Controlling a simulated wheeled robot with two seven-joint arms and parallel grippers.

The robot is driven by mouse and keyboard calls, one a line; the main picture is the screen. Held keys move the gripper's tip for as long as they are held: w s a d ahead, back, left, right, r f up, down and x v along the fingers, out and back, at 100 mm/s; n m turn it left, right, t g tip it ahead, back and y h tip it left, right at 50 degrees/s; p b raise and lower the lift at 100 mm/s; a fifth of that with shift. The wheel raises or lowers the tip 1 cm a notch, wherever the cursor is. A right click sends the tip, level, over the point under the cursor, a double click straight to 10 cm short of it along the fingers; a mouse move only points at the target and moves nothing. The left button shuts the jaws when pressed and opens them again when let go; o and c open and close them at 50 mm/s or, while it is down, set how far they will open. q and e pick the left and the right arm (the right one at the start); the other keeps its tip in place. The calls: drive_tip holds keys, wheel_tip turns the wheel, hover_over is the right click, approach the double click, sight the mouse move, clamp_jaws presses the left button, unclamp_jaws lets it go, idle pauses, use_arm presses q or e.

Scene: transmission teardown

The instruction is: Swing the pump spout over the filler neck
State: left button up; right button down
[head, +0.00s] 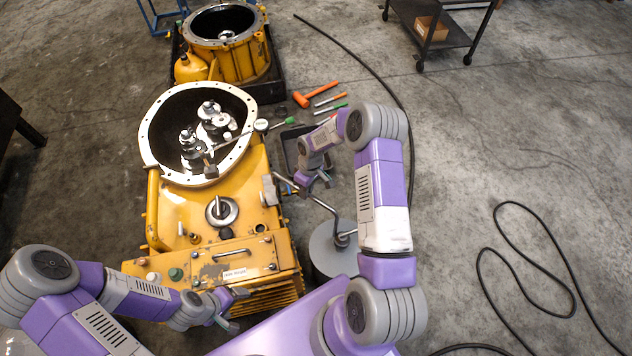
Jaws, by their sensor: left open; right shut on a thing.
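The yellow transmission housing (222,254) stands in the middle, its large round opening at the far end. A thin, bent dark pipe, which looks like the pump spout (322,206), rises from a round grey pump top (326,252) right of the housing and reaches toward its right side. My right gripper (309,184) is shut on the spout near its upper part. I cannot tell for certain which fitting is the filler neck; a green cap (176,274) and a small upright fitting (181,229) show on the housing. My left gripper (238,309) is open and empty at the housing's near edge.
A second yellow housing (240,62) sits in a dark tray behind. An orange hammer (303,98) and other tools lie on the floor right of the opening. A black cable (370,72) crosses the floor. A dark cart (447,38) stands far right.

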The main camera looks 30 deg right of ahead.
drive_tip(key=s+a+n+g, duration=0.1)
drive_tip(key=s+a+n, duration=0.4)
drive_tip(key=a, duration=0.1)
drive_tip(key=shift+a+n+h+p, duration=0.25)
drive_tip(key=shift+n+h+p, duration=0.05)
drive_tip(key=shift+n+p, duration=0.1)
drive_tip(key=c, duration=1.1)
unclamp_jaws()
wheel_tip(320, 180, up, 8)
drive_tip(key=w+p, duration=0.1)
drive_tip(key=p, duration=0.1)
drive_tip(key=shift+d+f, duration=0.25)
drive_tip(key=shift+d, duration=0.15)
drive_tip(key=shift+w, duration=0.1)
